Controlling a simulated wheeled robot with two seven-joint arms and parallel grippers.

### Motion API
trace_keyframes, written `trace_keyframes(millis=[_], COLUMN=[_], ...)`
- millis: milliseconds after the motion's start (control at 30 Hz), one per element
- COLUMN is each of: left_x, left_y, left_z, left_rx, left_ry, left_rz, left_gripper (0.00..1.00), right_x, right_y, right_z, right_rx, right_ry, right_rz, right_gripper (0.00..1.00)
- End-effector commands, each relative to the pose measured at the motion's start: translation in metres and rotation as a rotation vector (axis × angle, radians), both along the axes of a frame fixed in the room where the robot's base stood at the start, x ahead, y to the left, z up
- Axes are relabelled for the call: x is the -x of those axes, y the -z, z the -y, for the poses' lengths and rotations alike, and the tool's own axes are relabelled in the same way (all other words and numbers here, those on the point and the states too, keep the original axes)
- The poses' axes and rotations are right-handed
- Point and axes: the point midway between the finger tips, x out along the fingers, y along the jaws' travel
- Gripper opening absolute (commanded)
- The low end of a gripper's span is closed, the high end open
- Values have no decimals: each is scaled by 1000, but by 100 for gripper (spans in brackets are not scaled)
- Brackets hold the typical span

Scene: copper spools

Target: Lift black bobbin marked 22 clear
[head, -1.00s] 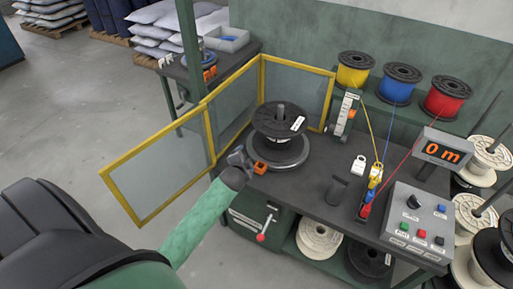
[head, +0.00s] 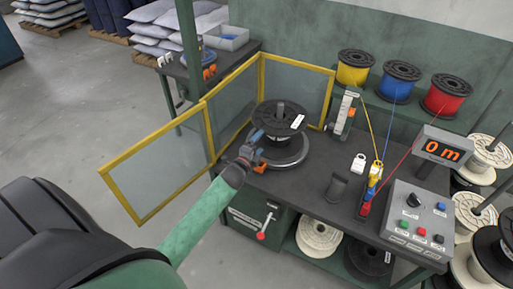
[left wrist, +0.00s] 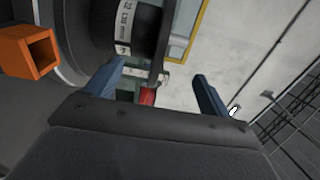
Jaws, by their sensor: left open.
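The black bobbin (head: 280,117) sits upright on the spindle above a round grey turntable (head: 288,152) on the bench. A white label shows on its top flange. My left gripper (head: 254,141) is at the bobbin's near left side, open and empty. In the left wrist view its two blue fingers (left wrist: 157,80) stand apart, with one flange edge showing between them. Whether they touch the bobbin cannot be told. My right gripper is not in view.
An orange block (head: 260,168) sits at the turntable's near edge, close to my left gripper. Yellow-framed guard panels (head: 208,133) stand left of and behind the bobbin. A scale post (head: 345,113) stands to its right. A control box (head: 418,220) is at the bench's right.

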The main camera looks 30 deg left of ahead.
Motion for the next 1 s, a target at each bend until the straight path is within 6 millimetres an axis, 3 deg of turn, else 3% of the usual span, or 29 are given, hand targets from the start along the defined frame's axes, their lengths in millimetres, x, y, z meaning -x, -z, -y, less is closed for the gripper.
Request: trace_keyframes(millis=[600, 1000], left_x=[-71, -84], left_y=[2, 1], left_z=[0, 0], left_rx=[1, 1], left_ry=[0, 0], left_rz=[-1, -2], left_gripper=[82, 82], right_x=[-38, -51], right_y=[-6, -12], right_z=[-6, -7], right_rx=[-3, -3], right_ry=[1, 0], right_rz=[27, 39], right_gripper=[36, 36])
